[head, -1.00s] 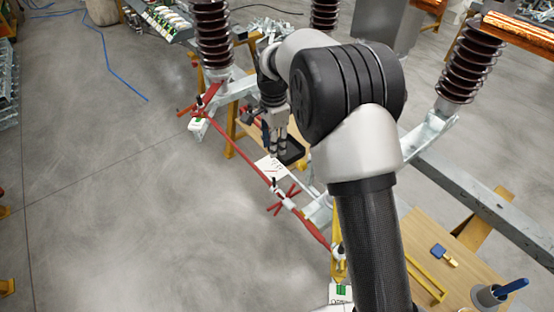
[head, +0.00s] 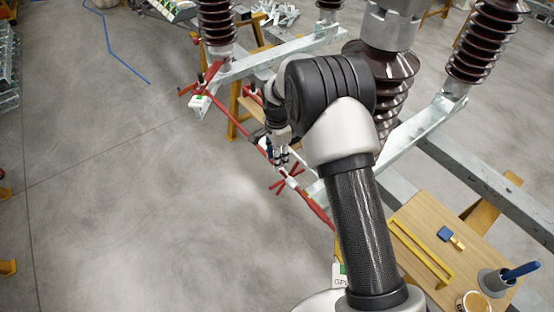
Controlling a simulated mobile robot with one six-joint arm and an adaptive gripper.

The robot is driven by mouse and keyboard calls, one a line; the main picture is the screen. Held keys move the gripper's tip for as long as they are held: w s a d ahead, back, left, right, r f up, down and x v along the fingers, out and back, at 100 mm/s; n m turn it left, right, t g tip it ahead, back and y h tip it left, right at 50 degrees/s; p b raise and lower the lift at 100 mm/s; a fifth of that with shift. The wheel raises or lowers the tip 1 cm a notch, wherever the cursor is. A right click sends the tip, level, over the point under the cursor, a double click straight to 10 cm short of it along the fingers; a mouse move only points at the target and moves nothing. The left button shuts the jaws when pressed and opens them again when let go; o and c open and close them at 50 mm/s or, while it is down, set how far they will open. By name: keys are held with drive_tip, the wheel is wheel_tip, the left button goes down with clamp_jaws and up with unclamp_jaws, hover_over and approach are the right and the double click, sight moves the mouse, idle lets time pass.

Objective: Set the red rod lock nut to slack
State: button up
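The red rod (head: 312,205) runs diagonally from the upper left down to the lower right, partly hidden at its lower end by my arm. A pale collar with red spokes (head: 281,187), which looks like the lock nut, sits around its middle. Another set of red spokes (head: 199,88) is at the rod's upper left end. My gripper (head: 281,164) points down just above the middle collar, close to the rod. Its fingers are small here, and I cannot tell whether they touch the collar or how far apart they are.
White-green tags hang at the upper left end (head: 199,103) and lower end (head: 339,275). Brown ribbed insulators (head: 216,22) stand on grey steel beams (head: 480,187). A wooden table (head: 410,222) at right holds a yellow handle, a blue-yellow item and a cup. Floor at left is mostly clear.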

drive_tip(key=shift+f, duration=0.4)
drive_tip(key=shift+c, duration=0.2)
clamp_jaws()
